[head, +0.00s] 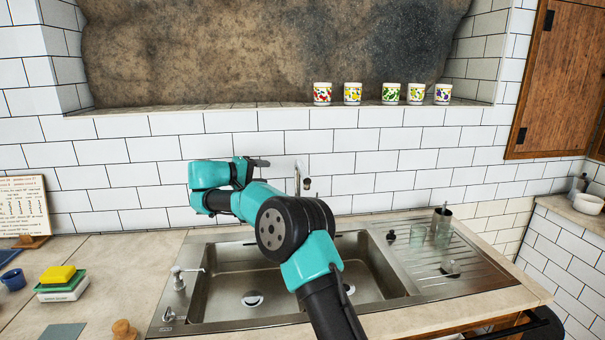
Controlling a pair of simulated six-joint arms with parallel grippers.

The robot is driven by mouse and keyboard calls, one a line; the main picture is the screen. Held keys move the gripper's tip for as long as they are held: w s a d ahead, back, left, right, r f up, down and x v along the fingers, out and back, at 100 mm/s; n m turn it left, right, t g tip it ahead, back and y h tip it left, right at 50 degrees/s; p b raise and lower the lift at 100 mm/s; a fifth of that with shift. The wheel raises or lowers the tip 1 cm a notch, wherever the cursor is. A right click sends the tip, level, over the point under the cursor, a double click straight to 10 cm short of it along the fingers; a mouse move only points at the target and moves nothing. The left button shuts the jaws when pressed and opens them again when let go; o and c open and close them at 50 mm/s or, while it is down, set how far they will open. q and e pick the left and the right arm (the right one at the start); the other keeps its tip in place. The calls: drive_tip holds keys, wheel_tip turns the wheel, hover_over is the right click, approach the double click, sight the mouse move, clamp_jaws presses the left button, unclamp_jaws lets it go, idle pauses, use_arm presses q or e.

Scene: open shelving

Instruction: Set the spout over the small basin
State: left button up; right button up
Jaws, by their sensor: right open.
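The spout (298,178) is a slim metal tap standing upright behind the sink, against the white tiles; its lower part is hidden behind my right arm. The steel sink (385,275) lies below it. A basin with a round drain (252,299) shows left of my arm, and more basin shows on the right. My arm covers the middle, so I cannot tell where a small basin is divided off. My right gripper (260,170) is open, just left of the spout and apart from it, with dark fingers near the wall. My left gripper is not in view.
A soap dispenser (178,278) stands at the sink's left edge. Glasses (443,236) and a dark metal cup (441,216) stand by the drainboard. Sponges (60,280) lie on the left counter. Several patterned cups (352,93) line the ledge above.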

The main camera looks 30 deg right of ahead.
sight(302, 172)
drive_tip(key=d+f, duration=0.1)
drive_tip(key=d, duration=0.4)
drive_tip(key=d+f, duration=0.1)
drive_tip(key=d, duration=0.9)
drive_tip(key=shift+w+f, duration=0.2)
drive_tip(key=shift+f, duration=0.2)
drive_tip(key=shift+c, duration=0.2)
clamp_jaws()
